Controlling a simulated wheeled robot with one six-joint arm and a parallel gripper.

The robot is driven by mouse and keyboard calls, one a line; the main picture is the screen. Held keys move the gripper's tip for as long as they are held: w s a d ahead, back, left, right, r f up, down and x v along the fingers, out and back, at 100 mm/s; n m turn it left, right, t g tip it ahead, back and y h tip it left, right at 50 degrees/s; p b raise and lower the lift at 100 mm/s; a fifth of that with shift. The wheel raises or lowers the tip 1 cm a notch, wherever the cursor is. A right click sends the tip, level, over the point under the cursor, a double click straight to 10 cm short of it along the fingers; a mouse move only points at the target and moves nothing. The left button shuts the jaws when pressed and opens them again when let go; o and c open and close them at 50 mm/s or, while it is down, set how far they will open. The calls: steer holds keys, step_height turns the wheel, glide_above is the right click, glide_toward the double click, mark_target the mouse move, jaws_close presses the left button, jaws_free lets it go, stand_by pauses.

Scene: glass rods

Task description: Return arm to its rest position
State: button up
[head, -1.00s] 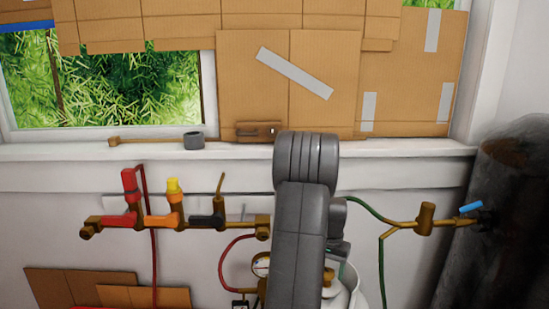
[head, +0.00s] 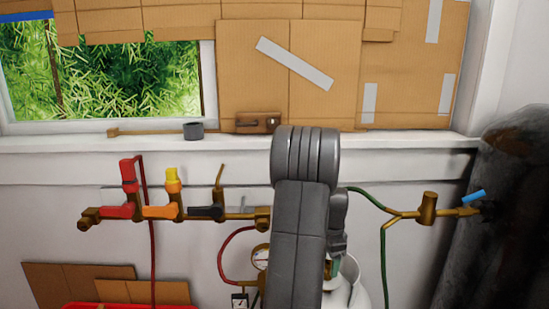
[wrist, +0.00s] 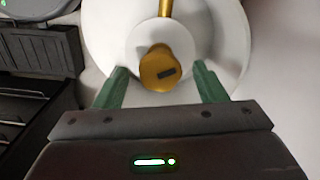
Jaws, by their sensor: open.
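My arm rises at the middle of the head view, in front of the wall. My gripper shows in the wrist view (wrist: 160,85) with two green fingers spread wide apart. It is open and nothing sits between the fingers. Beyond the fingertips is a white gas cylinder (wrist: 225,40) with a brass valve (wrist: 160,68) on top. In the head view the white cylinder (head: 356,290) is partly hidden behind my arm, and a bit of green finger shows near it.
A brass manifold (head: 240,214) with red, orange and black handles runs along the wall. A blue-handled valve (head: 473,196) meets a dark tank (head: 510,220) at right. Hoses hang near my arm. Cardboard (head: 70,285) stands lower left.

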steer(key=shift+f+m+b, duration=0.1)
steer(key=shift+m+b, duration=0.25)
steer(key=shift+m, duration=0.45)
step_height(320, 180, up, 6)
steer(key=shift+f+p, duration=0.15)
steer(key=shift+p, duration=0.45)
